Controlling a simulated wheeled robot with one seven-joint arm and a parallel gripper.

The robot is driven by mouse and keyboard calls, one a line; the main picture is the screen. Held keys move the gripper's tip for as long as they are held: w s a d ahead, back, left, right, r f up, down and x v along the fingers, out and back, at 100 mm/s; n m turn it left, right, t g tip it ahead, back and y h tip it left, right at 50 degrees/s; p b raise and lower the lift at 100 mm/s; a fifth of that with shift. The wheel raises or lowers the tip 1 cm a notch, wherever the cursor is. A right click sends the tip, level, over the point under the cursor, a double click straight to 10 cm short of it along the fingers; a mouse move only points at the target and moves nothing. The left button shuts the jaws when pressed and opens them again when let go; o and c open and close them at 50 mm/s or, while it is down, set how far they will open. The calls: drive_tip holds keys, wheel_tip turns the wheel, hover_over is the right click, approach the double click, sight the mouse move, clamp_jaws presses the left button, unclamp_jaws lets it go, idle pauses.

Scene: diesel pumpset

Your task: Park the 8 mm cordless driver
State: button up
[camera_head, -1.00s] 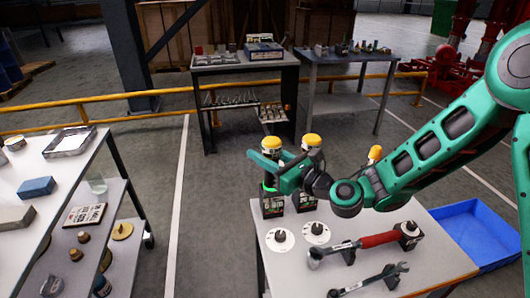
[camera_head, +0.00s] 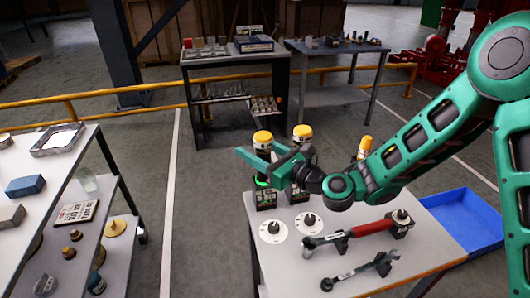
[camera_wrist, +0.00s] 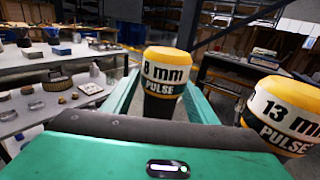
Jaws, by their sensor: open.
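The 8 mm driver (camera_wrist: 166,72) has a yellow cap marked "8 mm PULSE" and a black body. In the wrist view its cap lies between the two fingers of my open gripper (camera_wrist: 158,98), with visible gaps at the sides. In the head view the same driver (camera_head: 263,138) stands upright at a dark box (camera_head: 262,200) with a green glow near its top, at the back left of the near table. My gripper (camera_head: 256,162) is level with the driver's upper body and hides part of it. I cannot tell whether a finger touches it.
The 13 mm driver (camera_wrist: 285,113) stands close on the right, beside my gripper. Another yellow-topped tool (camera_head: 365,146) is partly behind my arm. The near table (camera_head: 300,268) holds two white dials, a red-handled wrench (camera_head: 370,228) and a dark wrench (camera_head: 360,272). A blue bin (camera_head: 465,222) is at right.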

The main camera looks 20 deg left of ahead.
drive_tip(key=v, duration=1)
drive_tip(key=shift+d, duration=0.2)
drive_tip(key=shift+s, duration=0.1)
